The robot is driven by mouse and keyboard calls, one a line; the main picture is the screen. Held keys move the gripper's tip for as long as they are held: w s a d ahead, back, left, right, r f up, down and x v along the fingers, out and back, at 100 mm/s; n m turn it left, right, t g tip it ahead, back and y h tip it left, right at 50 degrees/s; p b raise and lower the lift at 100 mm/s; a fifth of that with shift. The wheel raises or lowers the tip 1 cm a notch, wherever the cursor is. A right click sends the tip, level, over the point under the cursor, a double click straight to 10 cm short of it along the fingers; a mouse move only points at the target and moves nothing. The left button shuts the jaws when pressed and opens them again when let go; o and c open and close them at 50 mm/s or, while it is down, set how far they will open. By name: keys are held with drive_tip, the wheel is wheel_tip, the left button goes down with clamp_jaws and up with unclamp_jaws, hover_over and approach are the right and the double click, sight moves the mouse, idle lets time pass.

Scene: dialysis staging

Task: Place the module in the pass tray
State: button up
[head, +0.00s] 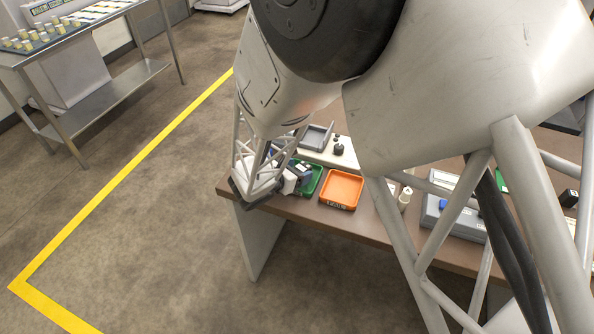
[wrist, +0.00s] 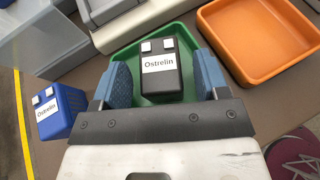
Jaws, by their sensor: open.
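A black module (wrist: 160,84) with a white "Ostrelin" label and two white squares sits upright in the green tray (wrist: 188,38). My gripper (wrist: 163,76) is open, with one blue finger on each side of this module; I cannot tell whether either finger touches it. A blue module (wrist: 60,112), also labelled "Ostrelin", stands on the table left of the gripper. In the head view my gripper (head: 288,180) is over the table's left end and partly covers the green tray (head: 315,180). No marking on the green tray is readable.
An orange tray (wrist: 262,40) lies right of the green one; it also shows in the head view (head: 341,188), with dark lettering on its front. A grey bin (wrist: 45,40) stands at upper left. The table's left edge is close. A small bottle (head: 405,198) stands farther right.

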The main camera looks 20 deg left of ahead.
drive_tip(key=shift+r, duration=0.15)
drive_tip(key=v, duration=1.2)
idle(0.7)
drive_tip(key=d+r+m+g, duration=0.35)
drive_tip(key=d+m, duration=0.25)
drive_tip(key=d, duration=0.4)
drive_tip(key=d+r+m+g+h, duration=0.1)
drive_tip(key=d+r+m+g, duration=0.3)
drive_tip(key=d, duration=0.5)
drive_tip(key=d+r+m+g, duration=0.2)
drive_tip(key=d+r+m, duration=0.4)
drive_tip(key=d, duration=0.4)
drive_tip(key=s+d+r+m+y, duration=0.3)
drive_tip(key=s+d+r+m, duration=0.2)
drive_tip(key=d+m, duration=0.3)
drive_tip(key=s+d+r+m+y, duration=0.3)
drive_tip(key=s+d+r+m, duration=0.2)
drive_tip(key=s+d+m, duration=0.2)
drive_tip(key=shift+s+d+m, duration=0.4)
drive_tip(key=shift+s+d, duration=0.4)
drive_tip(key=shift+d, duration=0.55)
